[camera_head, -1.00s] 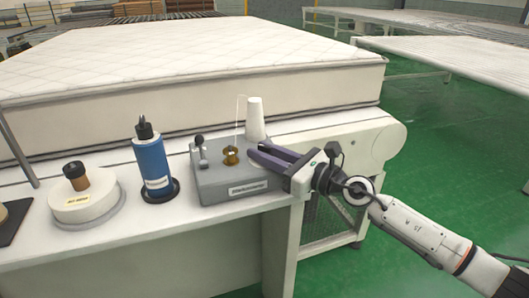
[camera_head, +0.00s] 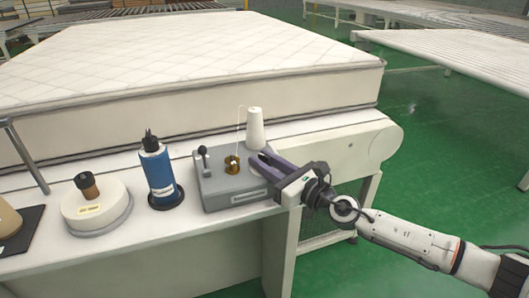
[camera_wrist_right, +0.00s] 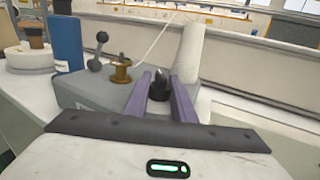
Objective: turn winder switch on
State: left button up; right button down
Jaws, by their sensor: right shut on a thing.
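The winder is a grey box (camera_head: 222,190) on the white table, with a small lever with a ball top (camera_head: 203,158), a brass bobbin (camera_head: 232,165) and a white thread cone (camera_head: 255,130) behind it. A dark knob (camera_wrist_right: 160,84), which looks like the winder switch, shows in the right wrist view between the purple fingers. My right gripper (camera_head: 258,161) reaches in from the right over the winder's right end and is shut on this knob, with a finger on either side (camera_wrist_right: 160,76). In the head view the fingers hide the knob. My left gripper is not in view.
A blue bottle (camera_head: 158,174) stands left of the winder, and a round white holder with a brown spool (camera_head: 97,208) stands farther left. A quilted mattress (camera_head: 190,95) lies behind. Green floor (camera_head: 440,175) is open to the right.

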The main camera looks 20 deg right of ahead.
jog(key=shift+r+p, duration=0.15)
jog(key=shift+p, duration=0.2)
jog(key=shift+m+t+h+p, duration=0.4)
jog(key=shift+m+h+p, duration=0.3)
jog(key=shift+h+p, duration=0.35)
jog(key=shift+a+m+t+h+p, duration=0.15)
jog(key=shift+m+t+h+p, duration=0.25)
jog(key=shift+m+h+p, duration=0.7)
jog(key=m+h, duration=0.2)
jog(key=h, duration=0.2)
jog(key=shift+h, duration=0.25)
jog(key=shift+m+g+h, duration=0.3)
jog(key=shift+m+h, duration=1.2)
jog(key=shift+h, duration=0.6)
jog(key=shift+d+h, duration=0.2)
jog(key=shift+h, duration=0.1)
jog(key=c, duration=1.5)
grip_release()
